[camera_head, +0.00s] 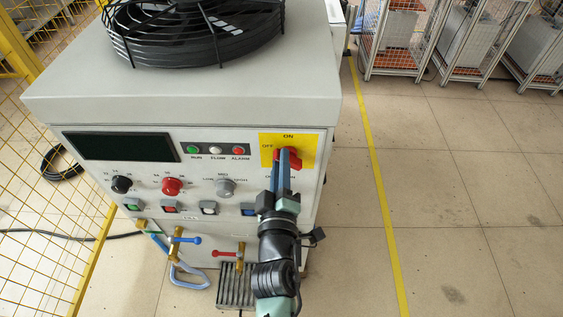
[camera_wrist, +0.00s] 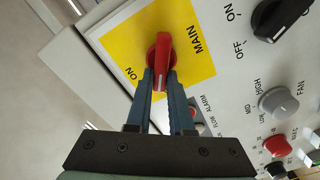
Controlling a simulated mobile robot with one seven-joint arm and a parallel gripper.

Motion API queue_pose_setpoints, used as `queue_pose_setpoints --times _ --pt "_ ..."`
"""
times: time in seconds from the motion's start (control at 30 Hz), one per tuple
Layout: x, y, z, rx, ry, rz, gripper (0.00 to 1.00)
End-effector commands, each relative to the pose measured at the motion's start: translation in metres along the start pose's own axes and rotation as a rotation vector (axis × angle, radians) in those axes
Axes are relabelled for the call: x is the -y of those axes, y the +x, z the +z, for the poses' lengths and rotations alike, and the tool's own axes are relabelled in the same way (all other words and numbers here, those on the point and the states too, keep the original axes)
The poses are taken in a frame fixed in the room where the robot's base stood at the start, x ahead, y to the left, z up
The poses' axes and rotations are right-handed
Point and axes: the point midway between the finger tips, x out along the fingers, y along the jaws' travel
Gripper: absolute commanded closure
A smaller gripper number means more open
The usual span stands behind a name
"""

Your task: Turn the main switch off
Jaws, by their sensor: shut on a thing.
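The main switch is a red knob (camera_head: 293,154) on a yellow plate (camera_head: 305,142) at the upper right of the heater's front panel. In the wrist view the red knob (camera_wrist: 164,50) stands on the yellow plate (camera_wrist: 125,42), with "MAIN" printed to its right and "ON" to its lower left. Its grip lies nearly upright in that picture. My gripper (camera_head: 285,158) reaches the knob from the front and below. In the wrist view its blue fingertips (camera_wrist: 160,80) are shut on the lower end of the knob's grip. The fingers partly hide the knob in the head view.
The panel also has a black knob (camera_head: 122,184), a red knob (camera_head: 171,187), a grey knob (camera_head: 225,188) and several push buttons. Hoses and valves (camera_head: 177,240) are below. A yellow mesh fence (camera_head: 50,170) stands left. The floor to the right is clear.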

Motion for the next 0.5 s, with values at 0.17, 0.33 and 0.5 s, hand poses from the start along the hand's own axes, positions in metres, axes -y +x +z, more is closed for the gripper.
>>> queue_pose_setpoints --times 0.17,0.33,0.5 --pt "-0.001 0.0009 -0.0001 0.0 -0.047 0.004 1.0" --pt "-0.0011 0.001 -0.0001 0.0 -0.066 0.004 1.0" --pt "-0.0013 0.001 -0.0001 0.0 -0.068 0.004 1.0"
